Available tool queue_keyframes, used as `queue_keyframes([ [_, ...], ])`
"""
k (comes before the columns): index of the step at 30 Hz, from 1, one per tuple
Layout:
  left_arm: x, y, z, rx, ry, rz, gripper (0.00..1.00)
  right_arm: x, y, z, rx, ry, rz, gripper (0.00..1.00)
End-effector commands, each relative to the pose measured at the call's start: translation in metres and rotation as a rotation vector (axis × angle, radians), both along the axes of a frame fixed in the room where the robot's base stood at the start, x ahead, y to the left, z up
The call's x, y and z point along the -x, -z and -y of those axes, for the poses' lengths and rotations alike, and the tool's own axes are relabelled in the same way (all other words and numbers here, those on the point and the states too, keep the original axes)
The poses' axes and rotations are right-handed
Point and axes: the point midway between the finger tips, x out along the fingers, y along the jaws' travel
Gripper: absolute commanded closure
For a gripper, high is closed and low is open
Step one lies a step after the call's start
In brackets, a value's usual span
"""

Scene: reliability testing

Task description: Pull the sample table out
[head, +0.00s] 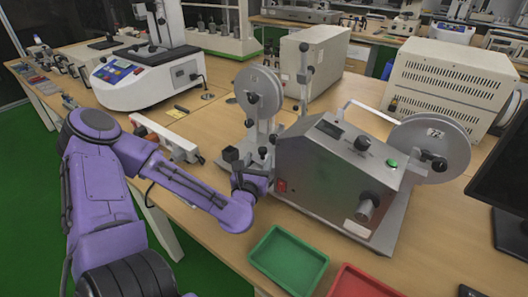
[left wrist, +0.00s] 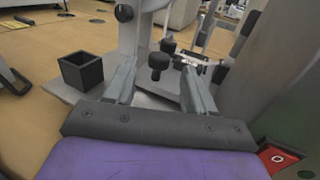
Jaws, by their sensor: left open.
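The tester with two tape reels (head: 330,165) stands on the wooden table. My left arm reaches in to its left side, and the left gripper (head: 250,178) is close to the tester's base plate. In the left wrist view the gripper (left wrist: 158,72) is open, with its two grey fingers apart. A black knob (left wrist: 157,60) shows between the fingers, and I see no clear contact with it. A square black cup (left wrist: 80,72) is left of the fingers. The sample table itself cannot be clearly told apart from the tester's other parts. My right gripper is not in view.
A green tray (head: 288,258) and a red tray (head: 362,283) lie in front of the tester. A white-and-red bar device (head: 165,138) is left of it. A beige box (head: 315,62) stands behind. A red switch (left wrist: 278,157) is close by the gripper's right side.

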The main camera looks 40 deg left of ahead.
Motion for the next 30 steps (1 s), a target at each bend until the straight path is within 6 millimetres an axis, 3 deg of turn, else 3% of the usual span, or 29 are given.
queue_keyframes([
  [7, -0.041, -0.001, -0.024, -0.003, -0.003, -0.001, 0.46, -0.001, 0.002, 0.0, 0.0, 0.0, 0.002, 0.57],
  [18, -0.05, -0.002, -0.03, 0.001, -0.003, 0.0, 0.46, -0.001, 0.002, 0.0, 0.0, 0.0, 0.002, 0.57],
  [20, -0.05, -0.002, -0.03, 0.0, -0.003, -0.001, 0.62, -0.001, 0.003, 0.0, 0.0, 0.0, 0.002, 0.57],
  [23, -0.05, -0.002, -0.03, 0.0, -0.003, -0.001, 0.94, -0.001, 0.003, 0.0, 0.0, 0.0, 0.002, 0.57],
  [24, -0.05, -0.002, -0.03, 0.0, -0.003, -0.001, 1.0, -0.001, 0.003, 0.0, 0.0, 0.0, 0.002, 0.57],
  [30, -0.049, -0.001, -0.029, 0.001, -0.003, 0.0, 1.0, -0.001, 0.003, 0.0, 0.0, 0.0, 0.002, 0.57],
])
